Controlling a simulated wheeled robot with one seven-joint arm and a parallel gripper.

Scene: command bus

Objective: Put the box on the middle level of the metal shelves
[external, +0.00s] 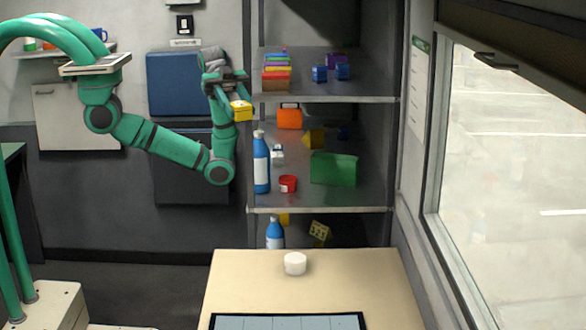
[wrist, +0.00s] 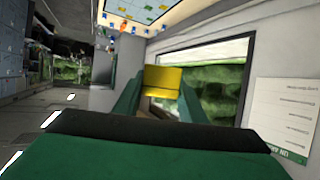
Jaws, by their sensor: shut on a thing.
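A small yellow box (external: 241,110) is held between the fingers of my gripper (external: 237,100). The box also shows in the wrist view (wrist: 162,81), between the two green fingers (wrist: 158,95). My gripper is at the left front edge of the metal shelves (external: 325,99), near the height of the upper board. The middle level (external: 300,203) holds a blue bottle with a white label (external: 261,165), a red cup (external: 288,183), a small white item (external: 277,153), a green box (external: 334,169), an orange case (external: 290,117) and a yellow item (external: 314,138).
The upper level holds a colourful stack (external: 276,72) and blue blocks (external: 342,72). A table (external: 240,275) with a white round object (external: 295,263) stands in front of the lower shelves. A window (external: 515,170) is at right. Bare board shows at the front of the middle level.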

